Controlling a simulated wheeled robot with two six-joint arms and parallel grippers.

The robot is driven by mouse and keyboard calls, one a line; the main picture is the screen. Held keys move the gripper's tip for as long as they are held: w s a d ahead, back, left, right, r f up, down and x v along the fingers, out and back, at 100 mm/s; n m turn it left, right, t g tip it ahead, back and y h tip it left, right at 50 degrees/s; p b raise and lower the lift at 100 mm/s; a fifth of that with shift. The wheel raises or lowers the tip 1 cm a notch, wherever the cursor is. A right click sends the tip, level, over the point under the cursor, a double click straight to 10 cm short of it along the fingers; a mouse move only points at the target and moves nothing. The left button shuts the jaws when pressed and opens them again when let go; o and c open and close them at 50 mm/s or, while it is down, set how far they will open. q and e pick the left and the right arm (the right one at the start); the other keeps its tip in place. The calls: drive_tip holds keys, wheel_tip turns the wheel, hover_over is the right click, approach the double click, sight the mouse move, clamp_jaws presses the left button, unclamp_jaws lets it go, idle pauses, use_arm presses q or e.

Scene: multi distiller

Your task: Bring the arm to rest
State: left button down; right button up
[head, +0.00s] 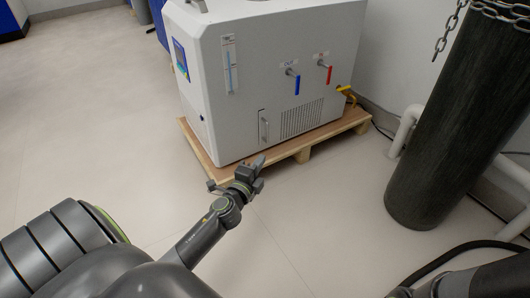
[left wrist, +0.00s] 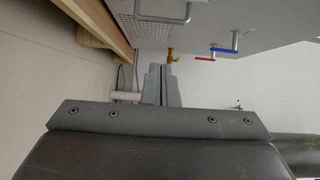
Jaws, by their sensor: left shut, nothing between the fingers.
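My left gripper (head: 256,163) is in the head view, out in front of the white machine's lower front and near the wooden pallet. Its fingers (left wrist: 161,84) are together and empty in the left wrist view. In the head view my left arm (head: 205,238) reaches up and forward from the bottom left. Part of my right arm (head: 490,282) shows at the bottom right corner; its gripper cannot be made out.
A white machine (head: 255,115) with a blue handle (head: 297,84) and a red handle (head: 329,74) stands on a wooden pallet (head: 303,153). A dark cylinder (head: 440,130) with a chain stands at the right, by white pipes (head: 405,130). The floor at the left is clear.

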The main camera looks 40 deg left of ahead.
use_arm(q)
drive_tip(key=shift+s+d, duration=0.25)
drive_tip(key=shift+s, duration=1.05)
